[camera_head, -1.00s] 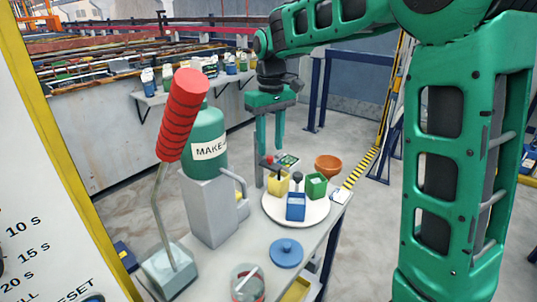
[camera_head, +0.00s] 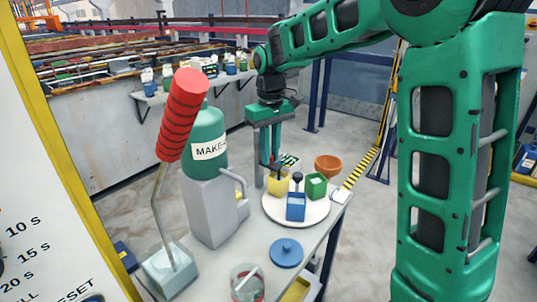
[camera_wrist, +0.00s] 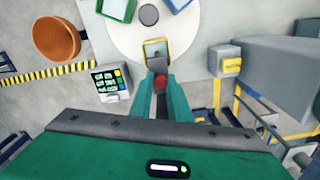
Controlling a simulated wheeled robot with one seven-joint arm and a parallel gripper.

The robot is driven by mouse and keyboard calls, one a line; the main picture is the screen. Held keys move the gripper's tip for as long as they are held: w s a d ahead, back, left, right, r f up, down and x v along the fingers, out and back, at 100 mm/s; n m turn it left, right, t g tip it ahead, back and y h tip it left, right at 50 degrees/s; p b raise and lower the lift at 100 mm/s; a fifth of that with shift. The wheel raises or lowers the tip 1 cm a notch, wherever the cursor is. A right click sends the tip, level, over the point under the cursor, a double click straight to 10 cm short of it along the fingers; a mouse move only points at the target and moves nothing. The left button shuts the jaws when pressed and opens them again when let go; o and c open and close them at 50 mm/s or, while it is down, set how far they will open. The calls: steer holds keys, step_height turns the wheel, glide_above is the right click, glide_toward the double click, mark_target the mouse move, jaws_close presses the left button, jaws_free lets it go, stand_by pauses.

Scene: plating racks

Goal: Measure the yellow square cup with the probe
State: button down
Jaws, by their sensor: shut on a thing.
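The yellow square cup (camera_head: 277,186) stands on a round white plate (camera_head: 318,216) on the table. It also shows in the wrist view (camera_wrist: 169,44), just beyond my fingertips. My gripper (camera_head: 271,161) is shut on a small red-ended piece (camera_wrist: 160,82), apparently the probe's handle. A dark grey part (camera_wrist: 157,65) extends from it toward the yellow cup and overlaps its near edge. I cannot tell whether the probe's tip is inside the cup. A small keypad meter (camera_wrist: 111,82) lies beside the plate.
A blue cup (camera_head: 296,207), a black knob (camera_head: 297,178) and a green cup (camera_head: 316,186) crowd the plate. An orange bowl (camera_head: 328,165) stands behind. A grey stand with a green bottle (camera_head: 204,150) rises at left. A blue lid (camera_head: 286,252) lies in front.

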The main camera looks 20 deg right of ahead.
step_height(320, 180, up, 6)
steer(key=shift+f, duration=0.1)
steer(key=shift+w, duration=0.1)
steer(key=c, duration=1.7)
jaws_free()
steer(key=shift+o, duration=0.2)
step_height(320, 180, up, 11)
steer(key=shift+d+f, duration=0.1)
steer(key=shift+f, duration=0.05)
